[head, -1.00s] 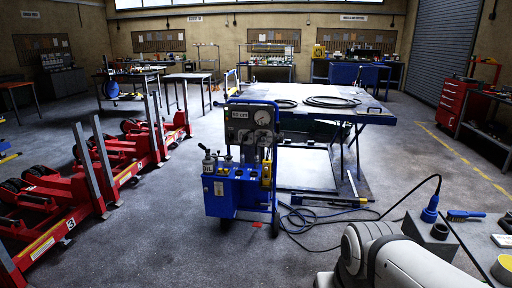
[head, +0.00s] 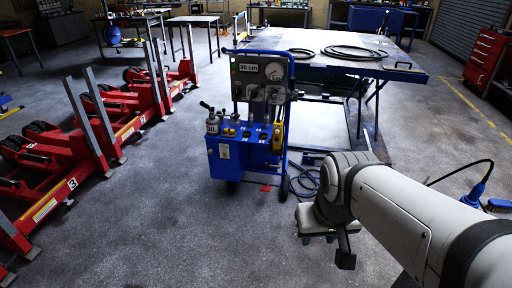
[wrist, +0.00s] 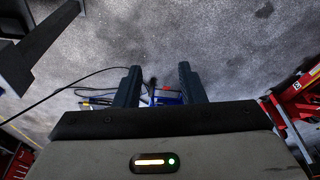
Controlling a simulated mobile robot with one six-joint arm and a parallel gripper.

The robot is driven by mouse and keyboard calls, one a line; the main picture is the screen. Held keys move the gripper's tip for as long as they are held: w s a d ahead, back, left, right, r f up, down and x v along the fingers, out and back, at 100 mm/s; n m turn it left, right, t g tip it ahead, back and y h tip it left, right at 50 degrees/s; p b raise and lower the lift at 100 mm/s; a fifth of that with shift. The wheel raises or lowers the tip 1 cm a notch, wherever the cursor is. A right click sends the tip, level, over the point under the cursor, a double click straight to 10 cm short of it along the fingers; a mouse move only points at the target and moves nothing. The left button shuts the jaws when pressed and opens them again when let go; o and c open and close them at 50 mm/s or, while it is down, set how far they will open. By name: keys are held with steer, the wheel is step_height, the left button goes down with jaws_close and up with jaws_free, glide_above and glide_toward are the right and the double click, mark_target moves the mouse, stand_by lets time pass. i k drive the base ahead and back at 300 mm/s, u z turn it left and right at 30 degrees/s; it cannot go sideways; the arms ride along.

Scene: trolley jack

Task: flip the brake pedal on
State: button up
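A blue wheeled hydraulic cart (head: 238,160) stands upright in the middle of the head view, with a gauge and a "90 cm" display on its panel. A small red piece, which looks like the brake pedal (head: 265,188), sits low at the cart's foot near the floor. Its tilt is too small to tell. It also shows as a red spot (wrist: 166,88) between my fingers in the wrist view. My gripper (wrist: 158,72) is open and empty, fingers well apart. In the head view my gripper (head: 318,238) hangs to the right of and nearer than the pedal, apart from it.
A blue lift table (head: 340,68) stands behind the cart. Hoses and cables (head: 304,182) lie on the floor right of the cart. Red wheeled lifting units (head: 80,150) line the left. The grey floor in front of the cart is clear.

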mark_target(267, 188)
steer(key=z, duration=0.65)
steer(key=i, duration=1.35)
steer(key=z, duration=0.3)
steer(key=i, duration=1.5)
steer(key=u, duration=0.85)
steer(key=i, duration=0.35)
steer(key=u, duration=0.35)
